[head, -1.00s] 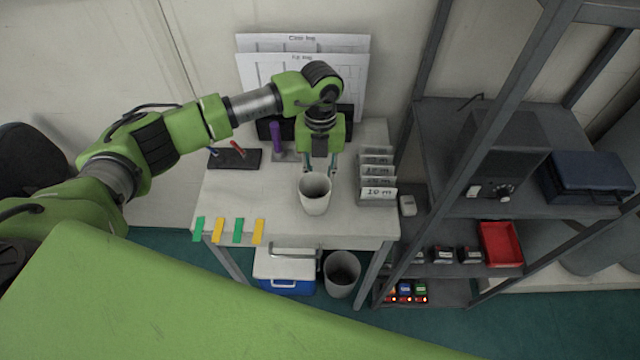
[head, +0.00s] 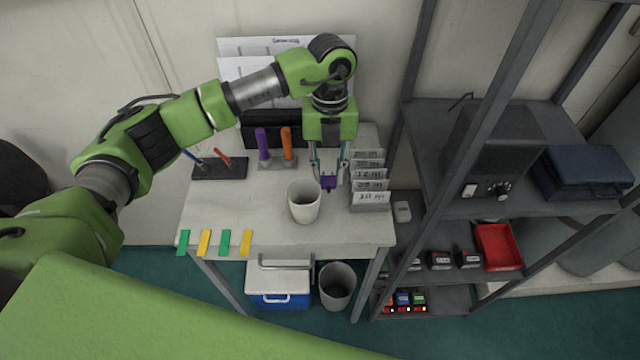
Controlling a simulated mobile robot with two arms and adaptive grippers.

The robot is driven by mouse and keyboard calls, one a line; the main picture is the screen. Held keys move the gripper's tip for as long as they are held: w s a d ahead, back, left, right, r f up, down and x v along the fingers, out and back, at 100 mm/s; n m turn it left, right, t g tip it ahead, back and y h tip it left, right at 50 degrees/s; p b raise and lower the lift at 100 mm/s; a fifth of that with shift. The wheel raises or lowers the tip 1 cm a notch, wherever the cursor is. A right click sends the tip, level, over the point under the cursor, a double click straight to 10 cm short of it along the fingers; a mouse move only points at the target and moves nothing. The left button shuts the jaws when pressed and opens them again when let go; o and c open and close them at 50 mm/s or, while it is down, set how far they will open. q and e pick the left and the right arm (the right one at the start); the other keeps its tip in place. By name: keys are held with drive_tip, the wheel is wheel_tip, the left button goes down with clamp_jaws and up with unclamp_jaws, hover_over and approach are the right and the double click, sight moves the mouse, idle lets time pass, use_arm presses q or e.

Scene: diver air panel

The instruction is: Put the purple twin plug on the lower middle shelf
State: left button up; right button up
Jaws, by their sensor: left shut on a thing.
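My left gripper (head: 329,176) points down over the white table, behind and to the right of the white cup. It is shut on a small purple block, the purple twin plug (head: 328,183), which shows between its fingertips. The plug appears raised above the table, but its exact height is hard to tell. The grey shelf rack stands to the right; its shelf below the top one (head: 456,267) carries a red tray and small dark boxes. My right gripper is not in view.
The white cup (head: 303,203) and a row of labelled cards (head: 370,196) stand close to my left gripper. A rack upright (head: 470,150) crosses in front of the shelves. The red tray (head: 497,247) fills the shelf's right part. Coloured plugs (head: 404,300) sit on the bottom shelf.

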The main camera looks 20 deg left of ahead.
sight(328, 177)
use_arm(q)
drive_tip(key=s+a+r+m, duration=0.1)
drive_tip(key=r+m, duration=0.2)
drive_tip(key=m, duration=0.1)
drive_tip(key=s+a+r+m+y+b, duration=0.1)
drive_tip(key=r+m, duration=0.3)
drive_tip(key=m, duration=0.1)
drive_tip(key=s+a+r+m, duration=0.1)
drive_tip(key=r+m, duration=0.2)
drive_tip(key=m, duration=0.2)
drive_tip(key=shift+s+a+r+t+y+b, duration=0.2)
drive_tip(key=shift+r+t+y+b, duration=0.1)
drive_tip(key=shift+b, duration=0.1)
drive_tip(key=s+a+m+t, duration=0.1)
drive_tip(key=s+a+m, duration=0.1)
drive_tip(key=m, duration=1)
drive_tip(key=s+a+m+t+h, duration=0.1)
drive_tip(key=s+m, duration=0.4)
drive_tip(key=m, duration=0.8)
drive_tip(key=shift+s+a, duration=0.25)
drive_tip(key=shift+a, duration=0.65)
